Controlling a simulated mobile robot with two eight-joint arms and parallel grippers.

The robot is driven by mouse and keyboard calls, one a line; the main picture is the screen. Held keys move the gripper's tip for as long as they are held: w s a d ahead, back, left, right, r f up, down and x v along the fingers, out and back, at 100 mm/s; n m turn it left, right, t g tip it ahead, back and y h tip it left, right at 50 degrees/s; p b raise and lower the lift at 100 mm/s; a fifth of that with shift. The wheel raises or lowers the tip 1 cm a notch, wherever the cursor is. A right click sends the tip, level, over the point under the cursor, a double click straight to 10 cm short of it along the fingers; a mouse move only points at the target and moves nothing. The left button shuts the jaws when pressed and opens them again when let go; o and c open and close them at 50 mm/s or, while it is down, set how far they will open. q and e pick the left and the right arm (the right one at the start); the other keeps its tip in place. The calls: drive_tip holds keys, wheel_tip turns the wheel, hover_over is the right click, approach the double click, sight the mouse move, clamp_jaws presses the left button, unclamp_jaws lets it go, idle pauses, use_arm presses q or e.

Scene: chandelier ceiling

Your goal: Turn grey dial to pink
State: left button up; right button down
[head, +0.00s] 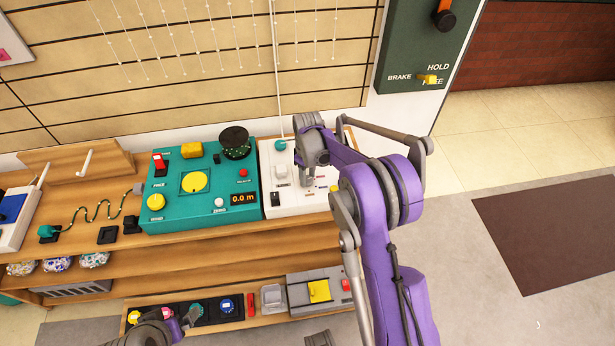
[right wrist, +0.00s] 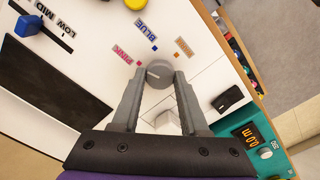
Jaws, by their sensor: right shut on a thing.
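The grey dial (right wrist: 157,74) is on a white panel (right wrist: 85,100), between the fingertips of my right gripper (right wrist: 158,80), which is shut on it. A small light mark shows on the dial's face, but which colour it points to is hard to tell. The pink label (right wrist: 123,57) with its pink square is at the dial's upper left. The blue label (right wrist: 144,31) is above and an orange label (right wrist: 182,47) is at the upper right. In the head view my right arm hides the dial. Part of my left arm shows at the bottom left; its jaws are unclear.
A teal console (head: 160,215) with yellow buttons, a black knob and a 0.0 m display stands left of the white panel (head: 276,203). A lower shelf holds a grey box (head: 300,293) with a yellow part. A green brake panel (head: 405,45) hangs at right. Open floor lies right.

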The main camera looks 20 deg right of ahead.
sight(308, 179)
drive_tip(key=m+b, duration=0.1)
drive_tip(key=m, duration=0.3)
drive_tip(key=shift+b, duration=0.35)
drive_tip(key=m+b, duration=0.1)
drive_tip(key=m, duration=0.4)
drive_tip(key=shift+m, duration=0.4)
drive_tip(key=shift+c, duration=2.1)
unclamp_jaws()
wheel_tip(308, 179, up, 11)
drive_tip(key=shift+p, duration=0.35)
